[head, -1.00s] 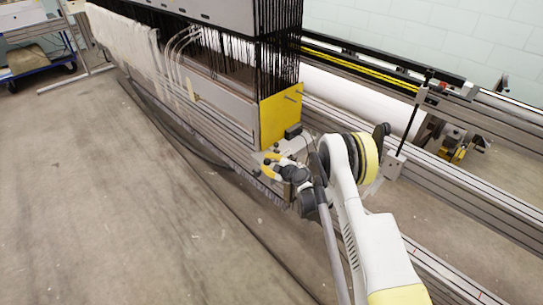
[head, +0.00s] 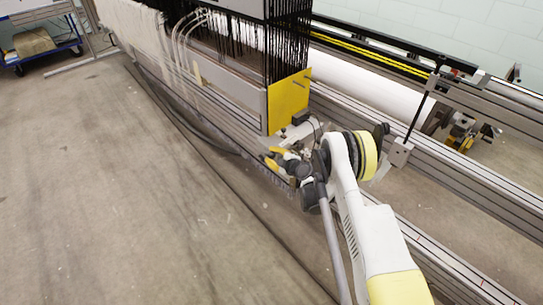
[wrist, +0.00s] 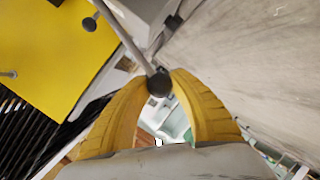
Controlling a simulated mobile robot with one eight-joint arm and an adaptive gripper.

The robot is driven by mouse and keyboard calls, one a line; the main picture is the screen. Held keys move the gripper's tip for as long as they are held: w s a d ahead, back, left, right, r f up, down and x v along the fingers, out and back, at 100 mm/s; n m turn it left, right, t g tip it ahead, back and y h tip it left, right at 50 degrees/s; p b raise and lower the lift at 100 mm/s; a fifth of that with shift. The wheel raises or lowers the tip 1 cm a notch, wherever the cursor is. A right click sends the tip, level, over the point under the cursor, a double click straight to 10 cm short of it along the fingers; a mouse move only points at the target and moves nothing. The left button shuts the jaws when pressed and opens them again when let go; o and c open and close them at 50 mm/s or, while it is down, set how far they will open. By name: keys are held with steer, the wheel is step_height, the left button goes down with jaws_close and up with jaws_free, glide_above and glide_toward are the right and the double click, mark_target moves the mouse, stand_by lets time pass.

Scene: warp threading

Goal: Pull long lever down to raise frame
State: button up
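The long lever (wrist: 127,40) is a thin grey rod ending in a dark ball knob in the wrist view. My gripper (wrist: 160,79) has its two yellow fingers bent inward, with the tips against both sides of the knob. In the head view my gripper (head: 272,160) is just below the yellow end plate (head: 288,103) of the frame. The lever is too small to make out there. The yellow plate also shows in the wrist view (wrist: 50,50), left of the fingers.
Black heddles (head: 290,50) hang above the plate. Long grey rails (head: 450,165) and a white roller (head: 375,90) lie to the right. The floor (head: 120,200) at left is clear, apart from dark cables along the machine. A blue cart (head: 45,55) stands far left.

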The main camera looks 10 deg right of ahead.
steer(key=o, duration=0.5)
steer(key=shift+s+a, duration=0.2)
steer(key=shift+a, duration=0.15)
steer(key=shift+d, duration=0.1)
steer(key=shift+w+r, duration=0.1)
steer(key=shift+r, duration=0.05)
step_height(320, 180, up, 10)
steer(key=shift+f, duration=0.1)
